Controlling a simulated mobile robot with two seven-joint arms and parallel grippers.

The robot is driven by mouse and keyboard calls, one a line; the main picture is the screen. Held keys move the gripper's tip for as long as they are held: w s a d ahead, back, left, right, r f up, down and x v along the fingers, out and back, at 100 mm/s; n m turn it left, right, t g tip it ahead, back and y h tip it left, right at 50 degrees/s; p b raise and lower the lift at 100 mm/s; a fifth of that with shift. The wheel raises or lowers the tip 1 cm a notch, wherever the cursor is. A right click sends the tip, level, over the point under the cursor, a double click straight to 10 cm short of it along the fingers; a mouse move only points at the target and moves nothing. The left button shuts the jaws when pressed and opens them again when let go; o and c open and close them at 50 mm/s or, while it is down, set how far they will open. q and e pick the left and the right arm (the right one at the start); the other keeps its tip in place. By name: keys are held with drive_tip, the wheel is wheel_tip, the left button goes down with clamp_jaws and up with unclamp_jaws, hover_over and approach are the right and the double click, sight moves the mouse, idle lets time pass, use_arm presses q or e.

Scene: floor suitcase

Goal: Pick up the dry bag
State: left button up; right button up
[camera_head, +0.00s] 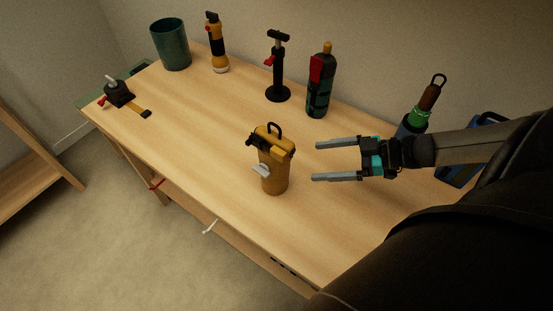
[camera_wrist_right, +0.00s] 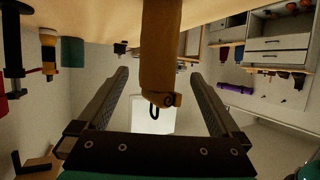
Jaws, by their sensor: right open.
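The dry bag (camera_head: 274,175) is a mustard-yellow upright cylinder with a black handle and buckle on top. It stands near the front edge of the wooden table (camera_head: 215,170). My right gripper (camera_head: 314,161) is open and empty, just to the right of the bag, with its two fingers pointing at it. In the right wrist view the picture is upside down, and the dry bag (camera_wrist_right: 160,50) shows between the two open fingers. Whether the fingertips reach alongside the bag I cannot tell. My left gripper is not in view.
Behind the bag stand a black pump (camera_head: 277,80), a dark bottle with a red patch (camera_head: 319,85), a yellow-black flashlight (camera_head: 217,45) and a teal cup (camera_head: 171,45). A black strap item (camera_head: 120,95) lies at left. A green-brown handled object (camera_head: 420,110) stands behind my right arm.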

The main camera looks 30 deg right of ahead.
drive_tip(key=shift+b+x, duration=2.1)
drive_tip(key=shift+x, duration=4.45)
drive_tip(key=shift+d, duration=0.15)
drive_tip(key=shift+c, duration=0.2)
drive_tip(key=c, duration=1.4)
drive_tip(key=shift+w+r, duration=0.1)
wheel_tip(320, 180, up, 20)
drive_tip(key=p, duration=0.6)
hover_over(274, 124)
